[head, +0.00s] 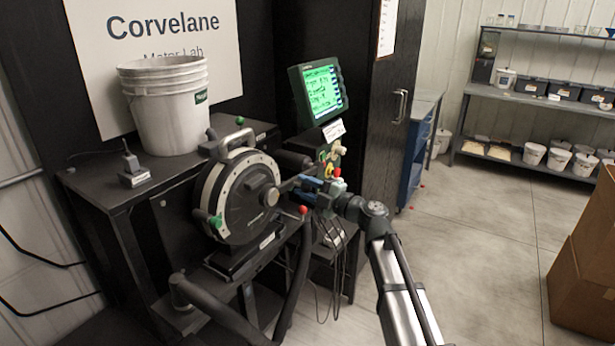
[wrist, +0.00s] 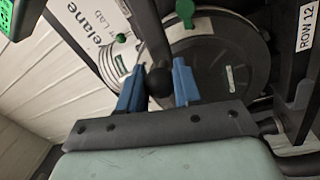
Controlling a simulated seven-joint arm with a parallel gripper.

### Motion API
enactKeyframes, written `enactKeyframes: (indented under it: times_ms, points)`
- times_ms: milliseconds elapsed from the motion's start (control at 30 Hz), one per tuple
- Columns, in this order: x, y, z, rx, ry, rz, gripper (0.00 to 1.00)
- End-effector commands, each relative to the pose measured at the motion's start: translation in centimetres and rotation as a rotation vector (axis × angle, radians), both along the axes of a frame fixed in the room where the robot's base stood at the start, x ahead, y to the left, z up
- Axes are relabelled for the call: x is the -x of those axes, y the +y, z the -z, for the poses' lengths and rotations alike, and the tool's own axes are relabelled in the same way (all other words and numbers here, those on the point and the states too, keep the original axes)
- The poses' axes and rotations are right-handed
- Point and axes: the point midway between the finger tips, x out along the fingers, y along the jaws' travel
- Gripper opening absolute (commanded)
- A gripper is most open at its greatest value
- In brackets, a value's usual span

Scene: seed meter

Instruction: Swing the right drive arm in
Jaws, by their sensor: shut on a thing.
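The seed meter (head: 236,198), a round black housing with a pale rim, stands on the dark bench; its black disc (wrist: 215,62) also shows in the wrist view. My gripper (head: 297,183) is at the meter's right side. In the wrist view its blue fingers (wrist: 159,72) are shut around a black ball knob (wrist: 160,83) on the end of a dark bar (wrist: 150,30). This bar looks like the right drive arm. In the head view my gripper mostly hides the knob. A red knob (head: 303,209) sits just below my gripper.
Green knobs (head: 215,221) stick out around the meter. A white bucket (head: 167,105) stands on the bench behind it. A lit green screen (head: 319,90) and a control box with buttons (head: 331,160) stand close behind my gripper. Open floor (head: 480,215) lies to the right.

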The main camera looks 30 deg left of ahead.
Motion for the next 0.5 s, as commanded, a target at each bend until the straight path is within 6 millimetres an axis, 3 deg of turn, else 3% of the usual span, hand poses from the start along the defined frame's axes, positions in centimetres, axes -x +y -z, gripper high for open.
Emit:
enactKeyframes:
  times_ms: [500]
  points:
    - [0.0, 0.0, 2.1, -0.001, -0.148, 0.002, 0.00]
